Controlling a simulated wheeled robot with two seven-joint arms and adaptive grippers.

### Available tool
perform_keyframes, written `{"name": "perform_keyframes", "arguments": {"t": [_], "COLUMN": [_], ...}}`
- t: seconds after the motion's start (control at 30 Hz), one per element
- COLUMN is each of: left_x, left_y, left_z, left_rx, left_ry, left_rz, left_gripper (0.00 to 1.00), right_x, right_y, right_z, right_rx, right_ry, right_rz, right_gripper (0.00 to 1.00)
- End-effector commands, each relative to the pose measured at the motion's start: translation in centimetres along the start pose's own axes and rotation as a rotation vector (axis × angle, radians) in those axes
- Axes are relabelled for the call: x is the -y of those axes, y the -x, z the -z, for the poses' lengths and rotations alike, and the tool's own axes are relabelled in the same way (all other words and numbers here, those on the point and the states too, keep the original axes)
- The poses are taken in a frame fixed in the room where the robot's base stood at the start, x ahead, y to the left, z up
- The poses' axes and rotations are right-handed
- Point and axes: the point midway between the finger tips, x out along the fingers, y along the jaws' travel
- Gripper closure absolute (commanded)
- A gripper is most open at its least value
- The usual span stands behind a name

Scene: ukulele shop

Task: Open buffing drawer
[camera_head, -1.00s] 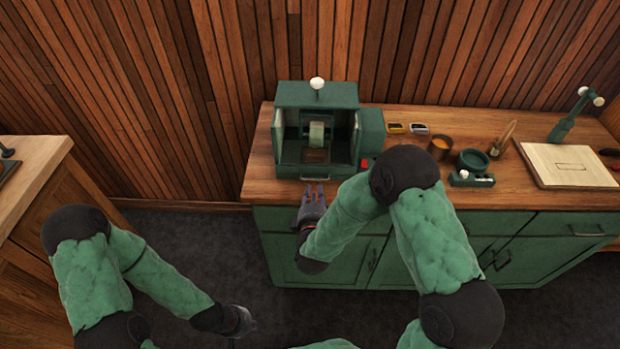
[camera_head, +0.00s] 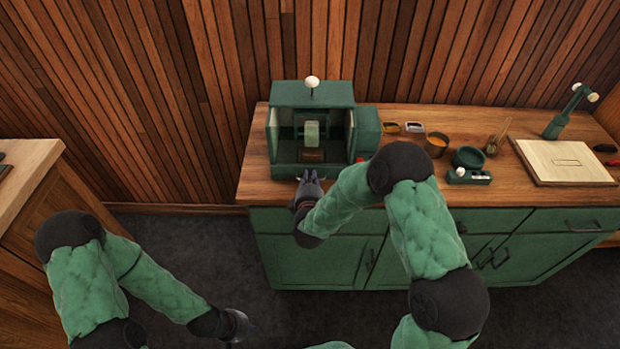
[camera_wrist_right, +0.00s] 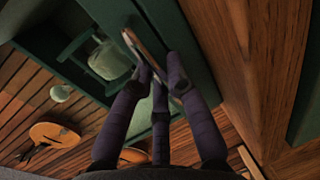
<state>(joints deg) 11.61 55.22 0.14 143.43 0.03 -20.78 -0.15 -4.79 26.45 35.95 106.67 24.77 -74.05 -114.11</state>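The green buffing box (camera_head: 311,94) stands on the left end of the wooden counter, with a buffing wheel (camera_head: 311,132) in its open front. The drawer front (camera_head: 284,172) along its base looks closed. In the right wrist view the drawer's bar handle (camera_wrist_right: 138,46) lies by the fingertips. My right gripper (camera_head: 311,177) is at the drawer front, its fingertips apart on either side of the handle (camera_wrist_right: 161,66); firm contact cannot be told. My left gripper (camera_head: 241,323) hangs low over the floor, away from the box, its fingers unclear.
Small tins, an orange-brown cup (camera_head: 436,144), a dark green bowl (camera_head: 468,158) and a pale board (camera_head: 563,162) stand on the counter (camera_head: 400,190) to the right. Green cabinets (camera_head: 315,262) are below. Another wooden bench (camera_head: 30,165) is at the left.

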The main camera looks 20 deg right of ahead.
Motion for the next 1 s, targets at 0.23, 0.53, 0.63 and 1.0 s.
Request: {"name": "perform_keyframes", "arguments": {"t": [0.23,0.53,0.63,1.0], "left_x": [0.0,-0.5,-0.6,-0.7], "left_y": [0.1,1.5,1.8,1.9], "left_z": [0.0,-0.1,-0.1,-0.1], "left_rx": [0.0,0.0,0.0,0.0], "left_ry": [0.0,0.0,0.0,0.0], "left_rz": [0.0,0.0,0.0,0.0], "left_gripper": [1.0,1.0,1.0,1.0], "right_x": [0.2,1.6,2.2,2.7], "right_y": [0.5,7.7,9.9,11.9], "right_z": [0.0,0.1,0.1,0.0], "right_rx": [-0.001,-0.004,-0.004,0.0], "right_ry": [0.001,0.003,0.003,0.001], "right_rz": [0.003,0.007,0.007,0.003], "right_gripper": [1.0,1.0,1.0,1.0]}}
